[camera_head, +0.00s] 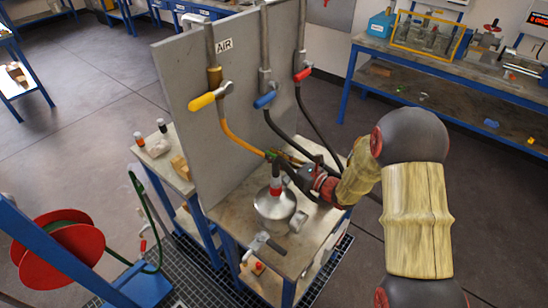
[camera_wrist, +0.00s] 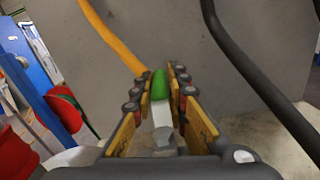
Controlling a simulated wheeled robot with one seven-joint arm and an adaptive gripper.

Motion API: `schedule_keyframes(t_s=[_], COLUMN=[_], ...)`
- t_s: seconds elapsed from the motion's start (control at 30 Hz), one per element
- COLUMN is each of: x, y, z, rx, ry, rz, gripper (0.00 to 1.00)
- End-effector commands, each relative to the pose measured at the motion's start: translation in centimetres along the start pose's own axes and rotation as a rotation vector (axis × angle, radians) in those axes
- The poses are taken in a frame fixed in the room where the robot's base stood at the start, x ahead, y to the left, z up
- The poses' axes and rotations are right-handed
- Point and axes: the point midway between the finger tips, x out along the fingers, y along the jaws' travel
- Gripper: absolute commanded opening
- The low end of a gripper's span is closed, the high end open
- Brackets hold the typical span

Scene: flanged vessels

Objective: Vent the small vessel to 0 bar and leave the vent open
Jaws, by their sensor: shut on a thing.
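The small vessel (camera_head: 272,208) is a metal cone-topped pot with a red band on its neck. It stands on the bench in front of the grey panel. My gripper (camera_head: 284,158) is just above and behind its neck in the head view. In the wrist view my gripper (camera_wrist: 161,88) is closed around a green-tipped lever (camera_wrist: 160,86) with a pale shank. The lever's green end also shows small in the head view (camera_head: 272,154). The fingers hide its sides. I cannot tell how far the lever is turned, and no pressure reading is legible.
The panel (camera_head: 187,75) carries yellow (camera_head: 203,101), blue (camera_head: 264,100) and red (camera_head: 303,75) valve handles. An orange hose (camera_head: 236,139) and black hoses hang near my gripper. A loose metal fitting (camera_head: 262,243) lies at the bench's front. A red hose reel (camera_head: 58,250) stands left.

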Motion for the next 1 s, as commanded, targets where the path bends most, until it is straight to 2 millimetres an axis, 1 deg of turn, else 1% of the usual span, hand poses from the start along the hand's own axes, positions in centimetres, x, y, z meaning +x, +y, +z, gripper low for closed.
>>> schedule_keyframes(t_s=[0.1,0.67,1.0], x=[-0.01,-0.01,-0.01], y=[-0.01,-0.01,-0.69], z=[-0.01,-0.02,0.17], rx=[0.000,0.000,0.000], ry=[0.000,0.000,-0.024], rz=[0.000,-0.001,-0.118], gripper=[0.00,0.00,0.00])
